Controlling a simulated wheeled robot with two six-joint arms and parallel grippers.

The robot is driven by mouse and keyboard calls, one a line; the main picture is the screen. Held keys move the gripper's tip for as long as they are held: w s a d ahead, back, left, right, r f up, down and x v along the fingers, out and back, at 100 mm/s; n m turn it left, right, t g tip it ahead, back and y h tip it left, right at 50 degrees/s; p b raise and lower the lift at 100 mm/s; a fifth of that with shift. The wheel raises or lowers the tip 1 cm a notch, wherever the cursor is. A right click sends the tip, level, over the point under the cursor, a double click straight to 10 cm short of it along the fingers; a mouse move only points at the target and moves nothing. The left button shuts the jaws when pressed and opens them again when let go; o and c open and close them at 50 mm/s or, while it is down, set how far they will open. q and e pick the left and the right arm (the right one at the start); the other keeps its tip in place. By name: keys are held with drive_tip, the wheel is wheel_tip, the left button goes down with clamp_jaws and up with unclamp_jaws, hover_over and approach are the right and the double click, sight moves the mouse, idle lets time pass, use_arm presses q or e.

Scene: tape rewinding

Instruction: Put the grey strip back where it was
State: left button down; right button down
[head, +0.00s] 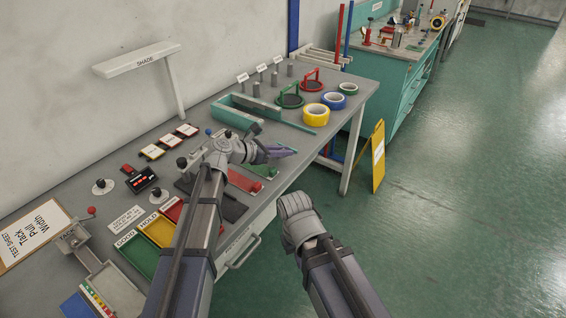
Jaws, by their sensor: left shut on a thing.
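My left gripper (280,151) is over the bench near its front edge, with its purple-grey fingers pointing right. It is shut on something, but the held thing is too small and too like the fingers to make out. I cannot tell for sure which thing is the grey strip. A dark grey flat piece (232,209) lies on the bench near the front edge, partly behind my left arm. My right arm is over the floor in front of the bench, and its gripper fingers do not show.
A teal tray (232,118) stands behind my left gripper. A yellow floor sign (378,160) stands beyond the bench.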

sight(283, 165)
use_arm(q)
wheel_tip(283, 165, down, 4)
drive_tip(key=b, duration=0.3)
drive_tip(key=shift+r, duration=0.25)
drive_tip(key=c, duration=0.8)
unclamp_jaws()
